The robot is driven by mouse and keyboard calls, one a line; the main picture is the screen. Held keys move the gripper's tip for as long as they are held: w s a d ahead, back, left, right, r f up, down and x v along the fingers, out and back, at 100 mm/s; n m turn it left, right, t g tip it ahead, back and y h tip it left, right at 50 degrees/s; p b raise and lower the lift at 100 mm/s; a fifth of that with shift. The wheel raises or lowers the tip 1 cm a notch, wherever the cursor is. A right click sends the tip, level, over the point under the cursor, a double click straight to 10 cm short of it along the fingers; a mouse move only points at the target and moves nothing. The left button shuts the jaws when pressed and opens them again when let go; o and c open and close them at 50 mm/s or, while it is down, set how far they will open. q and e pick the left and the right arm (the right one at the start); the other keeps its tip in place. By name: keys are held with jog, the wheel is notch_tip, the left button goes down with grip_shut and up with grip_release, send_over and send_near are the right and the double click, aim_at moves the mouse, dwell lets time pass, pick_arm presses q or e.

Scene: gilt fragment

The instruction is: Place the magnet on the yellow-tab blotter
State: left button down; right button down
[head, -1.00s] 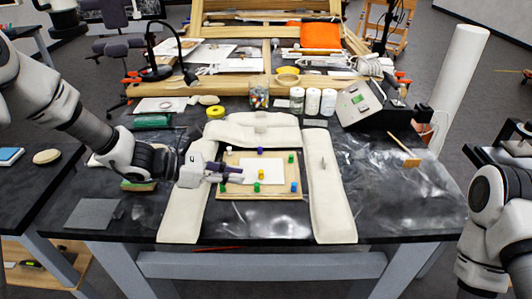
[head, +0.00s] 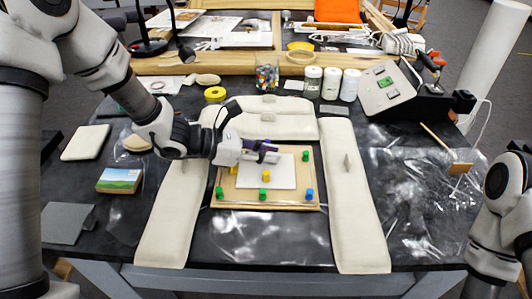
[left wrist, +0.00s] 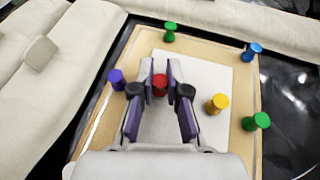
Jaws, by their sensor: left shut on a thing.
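My left gripper (head: 272,155) is over the wooden board in the middle of the table. It is shut on a small red peg-shaped magnet (left wrist: 159,84), seen between the fingertips in the left wrist view. A white sheet (left wrist: 208,75) lies below it on the board; I cannot tell whether the magnet touches it. A yellow peg magnet (head: 265,175) stands on the sheet and also shows in the left wrist view (left wrist: 217,103). I cannot make out a yellow tab on any blotter. In the head view the fingers hide the red magnet. My right gripper is out of view.
Green, blue and purple pegs stand around the board's edge (head: 230,201), including a blue one (head: 309,194). Cream cushions (head: 351,200) flank the board on three sides. Jars (head: 331,84) and a grey device (head: 385,90) stand behind.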

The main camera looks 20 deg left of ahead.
pick_arm(q)
jog(key=shift+s+d, duration=0.1)
jog(key=shift+d, duration=0.1)
jog(key=shift+f+b, duration=0.2)
jog(key=shift+b, duration=0.1)
jog(key=c, duration=1.2)
grip_release()
jog(key=shift+a, duration=0.15)
